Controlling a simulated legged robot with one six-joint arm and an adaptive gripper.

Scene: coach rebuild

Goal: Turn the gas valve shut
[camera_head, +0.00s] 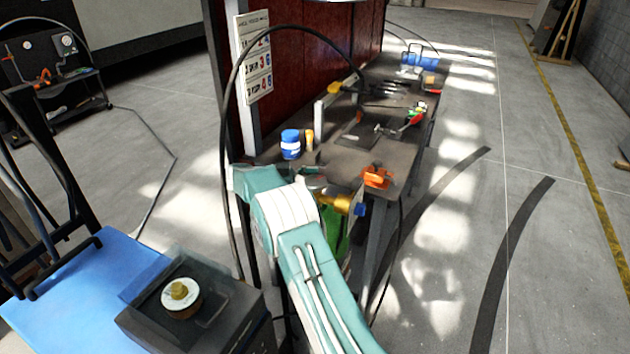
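A gold-coloured fitting (336,203) with a small blue part (361,209) shows just beyond my teal and white arm, below the near end of the workbench. A green object (336,238) stands under it, largely hidden by the arm. These may be the gas valve and its bottle, but I cannot tell for sure, nor how the valve is set. My arm rises from the bottom middle and bends near the bench's near end. I cannot make out my gripper or its fingertips; they seem hidden behind the arm.
The workbench (345,157) holds an orange clamp-like tool (377,177), a blue-and-white tin (290,144) and several tools. A black hose (226,130) arches over its near corner. A gauge stand (45,75) is far left. Open floor (470,190) lies right.

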